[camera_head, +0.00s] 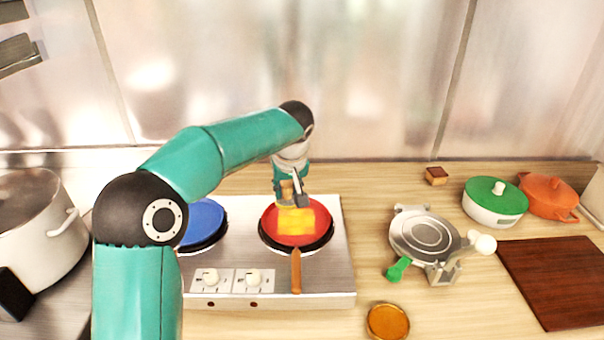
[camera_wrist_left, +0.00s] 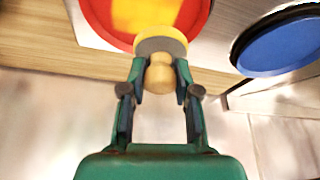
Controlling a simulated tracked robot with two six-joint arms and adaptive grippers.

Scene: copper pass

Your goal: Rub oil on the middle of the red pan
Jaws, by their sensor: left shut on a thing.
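The red pan (camera_head: 268,225) sits on the right burner of the hob, its wooden handle toward the front. A blocky yellow patch (camera_head: 297,222) covers much of its middle. The pan also shows at the top of the left wrist view (camera_wrist_left: 197,12). My left gripper (camera_head: 290,190) is over the back part of the pan, shut on the wooden knob (camera_wrist_left: 160,75) of a round pad with a grey top (camera_wrist_left: 160,45) and yellow rim. The pad is at the pan's edge in the wrist view; I cannot tell whether it touches the pan. My right gripper is not in view.
A blue pan (camera_head: 203,222) sits on the left burner of the steel hob (camera_head: 335,270). A white pot (camera_head: 35,230) stands far left. A round iron (camera_head: 425,235), an amber dish (camera_head: 388,321), lidded pots (camera_head: 495,202) and a dark board (camera_head: 560,275) are on the right.

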